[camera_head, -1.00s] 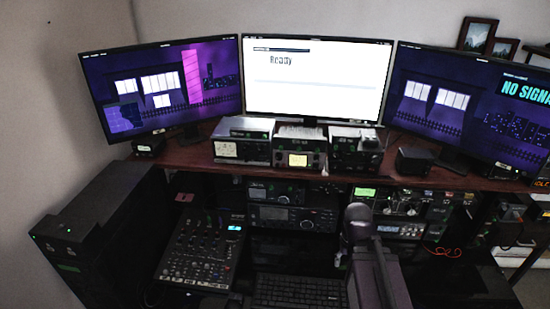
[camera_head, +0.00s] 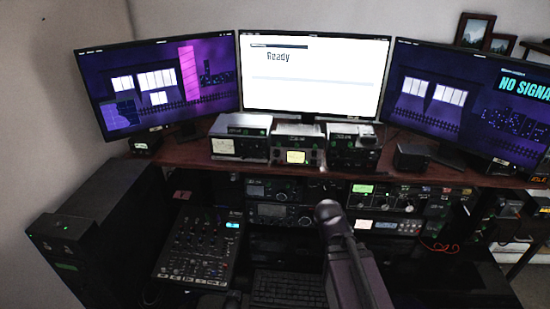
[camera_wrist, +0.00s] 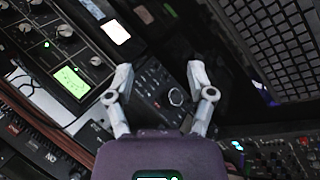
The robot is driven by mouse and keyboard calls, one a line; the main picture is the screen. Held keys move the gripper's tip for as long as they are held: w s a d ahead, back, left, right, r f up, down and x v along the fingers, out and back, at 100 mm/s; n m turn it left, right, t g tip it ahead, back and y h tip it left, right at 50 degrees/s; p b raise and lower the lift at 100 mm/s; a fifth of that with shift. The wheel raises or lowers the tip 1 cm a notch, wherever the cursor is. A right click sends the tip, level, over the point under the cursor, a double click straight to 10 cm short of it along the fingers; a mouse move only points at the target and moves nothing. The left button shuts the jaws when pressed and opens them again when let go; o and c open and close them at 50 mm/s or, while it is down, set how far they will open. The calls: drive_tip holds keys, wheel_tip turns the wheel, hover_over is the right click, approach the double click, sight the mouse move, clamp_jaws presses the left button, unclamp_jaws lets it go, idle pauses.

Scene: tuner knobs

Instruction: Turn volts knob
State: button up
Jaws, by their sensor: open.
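My gripper (camera_wrist: 158,80) shows in the wrist view with its two fingers spread and nothing between the tips. Beyond and between the fingers is a dark radio front (camera_wrist: 160,85) with a round knob (camera_wrist: 176,97). A dark panel (camera_wrist: 50,45) with a lit green display (camera_wrist: 71,82) and several knobs is at the upper left, apart from the fingers. In the head view this panel (camera_head: 410,197) sits under the shelf, right of my arm. The labels are too small to read, so I cannot tell which knob is volts. My arm hides the fingers in the head view.
A keyboard (camera_head: 288,288) and a mixer (camera_head: 198,248) lie on the lower desk. A wooden shelf (camera_head: 390,170) above carries several devices and three monitors. A black tower (camera_head: 90,230) stands at left. Red cables (camera_head: 438,246) hang at right.

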drive_tip(key=w+a+r+n+t+h, duration=0.2)
drive_tip(key=w+a+r+n+t, duration=0.25)
drive_tip(key=n, duration=0.35)
drive_tip(key=n+t+y, duration=0.5)
drive_tip(key=n+t, duration=0.5)
drive_tip(key=n, duration=1)
approach(276, 155)
drive_tip(key=s, duration=0.5)
drive_tip(key=shift+w+a+r+g+b, duration=0.15)
drive_tip(key=shift+a+r+g+b, duration=0.1)
drive_tip(key=shift+b, duration=0.1)
drive_tip(key=shift+w, duration=0.15)
drive_tip(key=w, duration=0.4)
drive_tip(key=w+d, duration=0.1)
drive_tip(key=w, duration=0.8)
drive_tip(key=shift+w+d, duration=0.25)
clamp_jaws()
